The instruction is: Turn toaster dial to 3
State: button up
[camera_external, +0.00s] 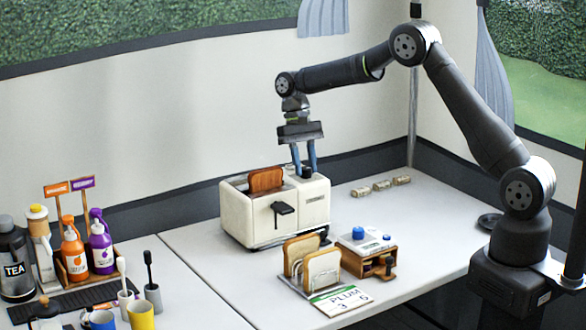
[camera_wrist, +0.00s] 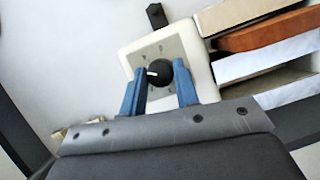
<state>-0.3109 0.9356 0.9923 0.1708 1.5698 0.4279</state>
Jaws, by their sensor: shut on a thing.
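The cream toaster (camera_external: 240,216) stands on the white counter with a slice of toast (camera_external: 266,179) in its slot. Its dark dial (camera_external: 306,172) is on the top at the right end. In the wrist view the dial (camera_wrist: 158,74) is a black knob with a white pointer mark toward the picture's left, on a grey plate with markings too small to read. My gripper (camera_external: 304,170) points down from above, its blue fingers on either side of the dial and shut on it. The fingers (camera_wrist: 159,88) partly hide the plate.
In front of the toaster are a rack of bread slices (camera_external: 312,264), a wooden box with blue knobs (camera_external: 368,254) and a card reading "PLUM 3 6" (camera_external: 342,300). Several small rolls (camera_external: 380,187) lie behind. Bottles and cups (camera_external: 80,255) crowd the left; the counter's right side is mostly clear.

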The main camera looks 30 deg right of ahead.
jog(key=shift+a+n+h, duration=0.1)
jog(key=shift+n+h, duration=0.6)
jog(key=shift+n, duration=1.3)
jog(key=o, duration=1)
jog(key=shift+c, duration=0.2)
jog(key=shift+r, duration=0.1)
jog(key=v, duration=1.1)
jog(key=shift+w+r, duration=0.2)
jog(key=shift+r, duration=0.15)
jog(key=shift+a, duration=0.15)
